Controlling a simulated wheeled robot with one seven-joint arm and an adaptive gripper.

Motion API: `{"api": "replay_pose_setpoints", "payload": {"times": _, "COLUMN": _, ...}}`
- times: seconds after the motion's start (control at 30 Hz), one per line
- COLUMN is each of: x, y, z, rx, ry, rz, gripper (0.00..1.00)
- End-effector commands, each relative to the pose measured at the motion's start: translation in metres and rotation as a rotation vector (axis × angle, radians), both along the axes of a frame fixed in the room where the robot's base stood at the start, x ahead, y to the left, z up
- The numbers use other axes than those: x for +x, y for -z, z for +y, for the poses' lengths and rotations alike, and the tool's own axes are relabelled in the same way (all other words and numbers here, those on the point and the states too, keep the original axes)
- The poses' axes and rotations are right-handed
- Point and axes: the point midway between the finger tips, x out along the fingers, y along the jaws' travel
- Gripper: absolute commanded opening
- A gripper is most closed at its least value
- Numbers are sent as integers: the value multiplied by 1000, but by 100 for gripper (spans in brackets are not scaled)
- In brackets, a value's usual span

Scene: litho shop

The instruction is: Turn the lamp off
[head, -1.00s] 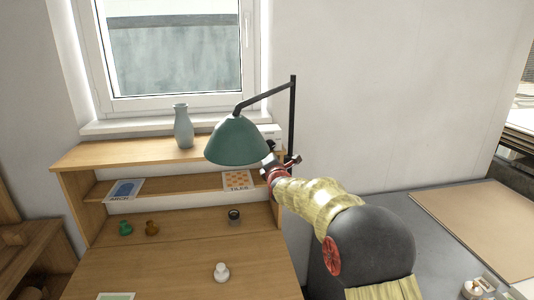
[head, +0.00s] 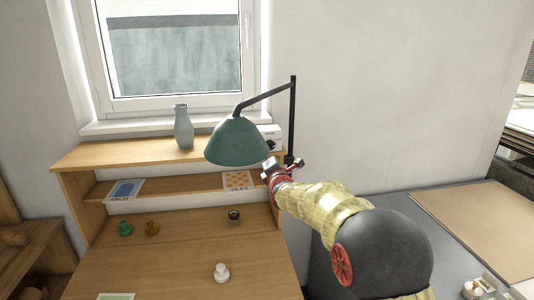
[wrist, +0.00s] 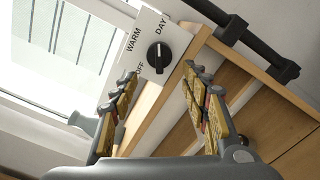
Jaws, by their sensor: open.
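The lamp (head: 238,142) has a green dome shade on a black arm from a post at the right end of the wooden shelf. A white switch box (head: 272,131) sits beside the post. In the wrist view the box (wrist: 148,45) shows a round black knob (wrist: 158,57) and the labels WARM, DAY and OFF. The white mark on the knob points up, towards DAY. My gripper (head: 283,165) is open and empty, just in front of and below the box. In the wrist view its two fingers (wrist: 160,76) stand apart below the knob, not visibly touching it.
A grey-blue vase (head: 183,127) stands on the shelf top (head: 120,153) left of the lamp. Cards lean on the lower shelf. The window is behind; the wall right of the lamp is bare.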

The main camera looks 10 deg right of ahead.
Motion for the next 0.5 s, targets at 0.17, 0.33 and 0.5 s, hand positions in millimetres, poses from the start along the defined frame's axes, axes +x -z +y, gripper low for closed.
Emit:
{"api": "replay_pose_setpoints", "payload": {"times": 0.17, "x": -34, "y": -1, "z": 0, "rx": 0, "ry": -1, "rz": -1, "gripper": 46}}
{"api": "replay_pose_setpoints", "payload": {"times": 0.33, "x": -63, "y": -1, "z": 0, "rx": 0, "ry": -1, "rz": -1, "gripper": 46}}
{"api": "replay_pose_setpoints", "payload": {"times": 0.5, "x": -82, "y": -1, "z": 0, "rx": 0, "ry": 0, "rz": -2, "gripper": 46}}
